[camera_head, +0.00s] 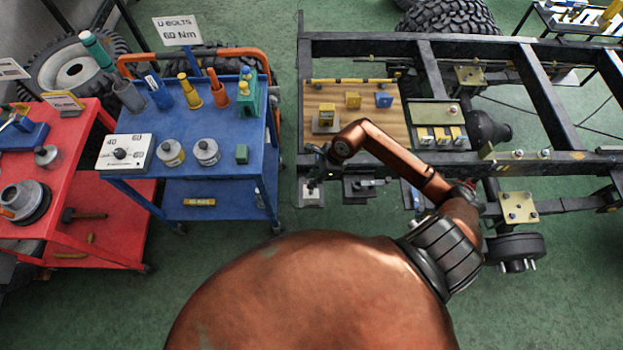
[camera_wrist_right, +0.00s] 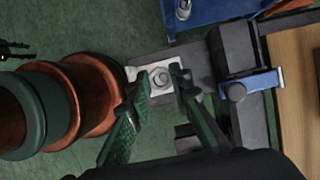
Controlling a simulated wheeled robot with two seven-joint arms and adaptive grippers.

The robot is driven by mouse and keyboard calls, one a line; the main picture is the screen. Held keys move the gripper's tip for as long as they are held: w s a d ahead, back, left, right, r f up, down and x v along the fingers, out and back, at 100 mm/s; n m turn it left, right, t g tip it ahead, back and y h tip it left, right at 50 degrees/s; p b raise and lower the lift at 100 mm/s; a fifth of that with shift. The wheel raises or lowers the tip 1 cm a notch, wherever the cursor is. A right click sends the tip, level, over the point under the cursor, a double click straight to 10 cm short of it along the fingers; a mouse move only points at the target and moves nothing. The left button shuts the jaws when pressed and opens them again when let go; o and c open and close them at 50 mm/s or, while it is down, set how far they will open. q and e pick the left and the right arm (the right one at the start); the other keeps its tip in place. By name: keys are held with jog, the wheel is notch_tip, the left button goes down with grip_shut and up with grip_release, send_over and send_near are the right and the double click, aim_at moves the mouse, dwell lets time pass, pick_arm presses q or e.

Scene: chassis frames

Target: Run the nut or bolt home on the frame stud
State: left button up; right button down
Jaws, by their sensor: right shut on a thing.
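A bright metal plate (camera_wrist_right: 135,76) with a hex nut (camera_wrist_right: 160,78) on it shows in the right wrist view, at the end of a dark bracket. The green fingers of my right gripper (camera_wrist_right: 160,85) stand on either side of the nut and are shut on it. The stud under the nut is mostly hidden. In the head view my right gripper (camera_head: 314,180) points down over the pale plate (camera_head: 312,196) at the near left corner of the chassis frame (camera_head: 306,50). The nut is too small to make out there.
A blue cart (camera_head: 215,186) with cups, sockets and a U-bolts 60 Nm sign (camera_head: 178,31) stands left of the frame. A red cart (camera_head: 100,215) is further left. A wooden board (camera_head: 383,105) with small blocks lies in the frame. A hub (camera_head: 515,248) stands at the right.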

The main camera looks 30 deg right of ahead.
jog(key=shift+f, duration=0.5)
notch_tip(320, 180, down, 2)
jog(key=shift+f+b, duration=0.15)
jog(key=shift+b, duration=0.8)
jog(key=shift+f+b, duration=0.45)
jog(key=shift+f, duration=0.4)
pick_arm(q)
jog(key=f, duration=0.1)
jog(key=s+f, duration=0.1)
jog(key=f, duration=0.1)
jog(key=shift+d+f, duration=0.1)
jog(key=shift+f, duration=0.05)
jog(key=shift+w, duration=0.1)
jog(key=shift+f, duration=0.1)
pick_arm(e)
jog(key=shift+r, duration=0.1)
pick_arm(q)
jog(key=shift+s+f+b, duration=0.2)
jog(key=shift+f+b, duration=0.25)
jog(key=shift+b, duration=0.15)
jog(key=shift+s+f+b, duration=0.2)
jog(key=shift+f+b, duration=0.25)
jog(key=shift+b, duration=0.1)
pick_arm(e)
jog(key=shift+f, duration=1.1)
